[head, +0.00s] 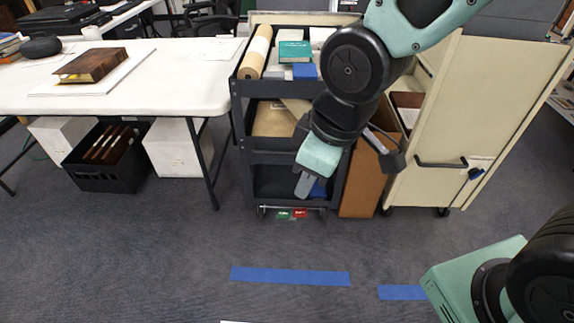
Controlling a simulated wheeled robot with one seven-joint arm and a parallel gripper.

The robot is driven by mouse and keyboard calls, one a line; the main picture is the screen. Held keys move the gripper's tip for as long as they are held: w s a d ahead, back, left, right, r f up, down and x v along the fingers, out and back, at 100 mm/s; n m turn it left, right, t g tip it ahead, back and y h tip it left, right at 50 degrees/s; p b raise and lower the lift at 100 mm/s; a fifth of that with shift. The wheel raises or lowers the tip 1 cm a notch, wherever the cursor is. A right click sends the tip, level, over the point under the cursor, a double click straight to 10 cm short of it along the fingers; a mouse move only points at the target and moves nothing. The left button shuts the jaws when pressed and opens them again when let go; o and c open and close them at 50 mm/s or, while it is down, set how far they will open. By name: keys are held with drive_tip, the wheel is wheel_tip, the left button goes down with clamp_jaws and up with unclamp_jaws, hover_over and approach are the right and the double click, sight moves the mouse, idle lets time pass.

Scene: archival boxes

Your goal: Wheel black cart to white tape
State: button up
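The black cart (272,157) stands in the middle of the head view, with three shelves and small wheels on the grey carpet. Its top shelf carries a brown roll, a teal box and a blue item. My arm hangs in front of its right side. My gripper (304,186) points down in front of the lower shelf; I cannot tell whether it touches the cart or how far its fingers are apart. A thin white strip (236,321), possibly tape, shows at the bottom edge, mostly cut off. Two blue tape strips (290,276) lie on the carpet before the cart.
A white table (190,70) stands close on the cart's left, with a black crate (95,178) and white boxes below. A brown panel (362,180) and a cream cart (440,130) stand close on its right.

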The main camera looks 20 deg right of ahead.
drive_tip(key=w+d+f+n+t+y+b, duration=0.1)
drive_tip(key=w+f+n+t+y+b, duration=0.15)
drive_tip(key=w+f+b, duration=0.75)
drive_tip(key=n+t+y+b, duration=0.3)
drive_tip(key=n+t+b, duration=0.7)
drive_tip(key=b, duration=1)
approach(285, 153)
drive_tip(key=shift+m+g, duration=0.25)
drive_tip(key=shift+m, duration=0.1)
drive_tip(key=b+x, duration=0.2)
drive_tip(key=x, duration=0.3)
drive_tip(key=b+x, duration=0.3)
drive_tip(key=x, duration=0.2)
drive_tip(key=shift+w+d+f, duration=0.1)
drive_tip(key=shift+w+f, duration=0.05)
drive_tip(key=shift+w, duration=0.25)
clamp_jaws()
